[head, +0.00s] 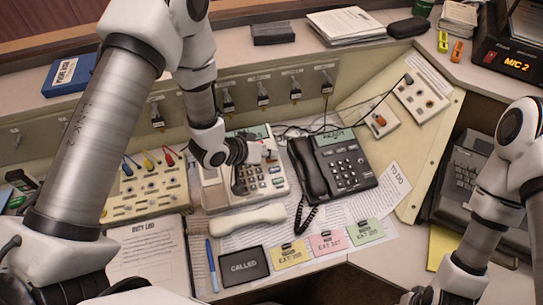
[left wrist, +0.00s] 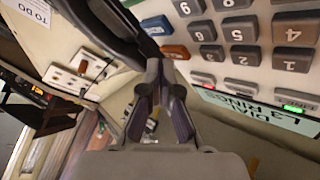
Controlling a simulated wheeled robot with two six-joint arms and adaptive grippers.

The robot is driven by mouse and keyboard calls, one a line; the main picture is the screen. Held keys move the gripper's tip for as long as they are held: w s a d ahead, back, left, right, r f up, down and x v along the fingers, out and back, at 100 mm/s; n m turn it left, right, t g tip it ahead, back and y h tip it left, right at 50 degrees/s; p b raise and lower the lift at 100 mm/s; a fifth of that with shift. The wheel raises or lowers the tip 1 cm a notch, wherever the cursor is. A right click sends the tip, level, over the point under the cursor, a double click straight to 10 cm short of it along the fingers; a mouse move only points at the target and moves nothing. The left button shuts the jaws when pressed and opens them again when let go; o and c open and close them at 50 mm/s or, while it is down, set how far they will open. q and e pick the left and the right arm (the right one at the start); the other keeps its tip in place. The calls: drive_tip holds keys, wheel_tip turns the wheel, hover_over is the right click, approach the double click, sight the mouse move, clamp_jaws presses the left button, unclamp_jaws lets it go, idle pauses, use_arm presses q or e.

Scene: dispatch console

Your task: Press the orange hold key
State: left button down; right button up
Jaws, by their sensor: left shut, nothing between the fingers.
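The cream desk phone (head: 212,190) stands left of centre in the head view, with its display at the top and its handset in front. My left gripper (head: 262,158) is over the upper right of this phone. Its fingers (left wrist: 157,68) are shut and empty, with their tips close by the orange key; I cannot tell whether they touch it. My right gripper (head: 422,296) is at the bottom edge, only partly visible.
A black phone (head: 345,165) with a corded handset stands just right of the cream one. A patch panel (head: 145,190) with coloured plugs lies to the left. Coloured cards (head: 328,242) and a dark CALLED plate (head: 243,266) lie in front.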

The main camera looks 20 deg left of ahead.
sight(271, 165)
use_arm(q)
drive_tip(key=shift+s+r, duration=0.1)
drive_tip(key=shift+r, duration=0.25)
drive_tip(key=r+p, duration=0.4)
drive_tip(key=r, duration=0.1)
drive_tip(key=shift+s+d, duration=0.2)
drive_tip(key=shift+s, duration=0.1)
idle(0.9)
